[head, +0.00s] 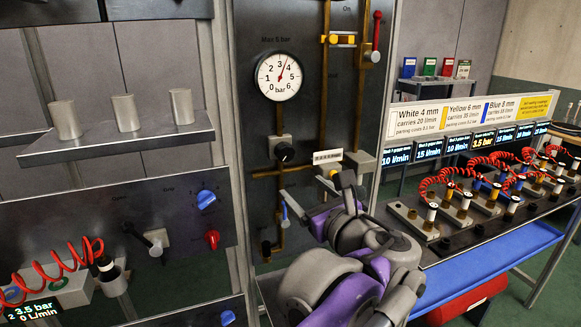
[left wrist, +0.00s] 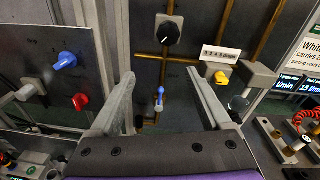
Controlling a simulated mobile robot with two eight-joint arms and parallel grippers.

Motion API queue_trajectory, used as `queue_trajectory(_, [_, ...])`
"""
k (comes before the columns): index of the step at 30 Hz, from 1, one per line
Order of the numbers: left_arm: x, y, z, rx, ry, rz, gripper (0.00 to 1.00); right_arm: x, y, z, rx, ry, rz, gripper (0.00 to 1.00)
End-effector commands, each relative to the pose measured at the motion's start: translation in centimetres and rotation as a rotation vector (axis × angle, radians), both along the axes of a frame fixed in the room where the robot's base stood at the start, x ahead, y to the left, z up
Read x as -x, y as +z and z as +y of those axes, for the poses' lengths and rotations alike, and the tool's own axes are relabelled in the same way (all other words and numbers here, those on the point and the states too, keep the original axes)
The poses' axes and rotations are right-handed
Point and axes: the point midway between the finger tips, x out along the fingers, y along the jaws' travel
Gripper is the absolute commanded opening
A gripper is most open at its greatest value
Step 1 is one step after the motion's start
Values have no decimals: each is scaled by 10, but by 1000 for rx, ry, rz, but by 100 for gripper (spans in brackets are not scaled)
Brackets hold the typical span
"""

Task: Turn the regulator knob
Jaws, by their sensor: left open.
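The regulator knob (head: 284,152) is round and black, on the dark upright panel below the white pressure gauge (head: 279,77). In the left wrist view the knob (left wrist: 168,30) shows with a white mark on its face, above and beyond the fingertips. My left gripper (head: 300,184) is below and slightly right of the knob in the head view. In the left wrist view its two fingers (left wrist: 160,72) are spread wide, with nothing held and apart from the knob. The gauge needle points up, slightly right, between 3 and 4. My right gripper is not in view.
A small blue-handled valve (left wrist: 160,98) appears between the fingers, on a pipe below the knob. A yellow knob (left wrist: 221,78) and a white number label (left wrist: 207,53) are to the right. Blue (head: 206,199) and red (head: 212,239) knobs are on the left panel.

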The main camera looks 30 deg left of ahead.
Motion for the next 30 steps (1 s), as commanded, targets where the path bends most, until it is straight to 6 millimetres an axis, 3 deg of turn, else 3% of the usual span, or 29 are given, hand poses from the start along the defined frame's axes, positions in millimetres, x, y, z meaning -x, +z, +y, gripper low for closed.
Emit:
queue_trajectory(3, [-8, 19, -6, -94, -14, 15, 81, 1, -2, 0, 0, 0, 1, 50])
queue_trajectory(6, [-14, 24, -1, -115, -15, 19, 81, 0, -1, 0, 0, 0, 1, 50])
queue_trajectory(21, [-67, 23, 66, -110, -13, 18, 81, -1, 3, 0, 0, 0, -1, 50])
queue_trajectory(30, [-76, 23, 76, -109, -17, 17, 81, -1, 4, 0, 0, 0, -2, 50])
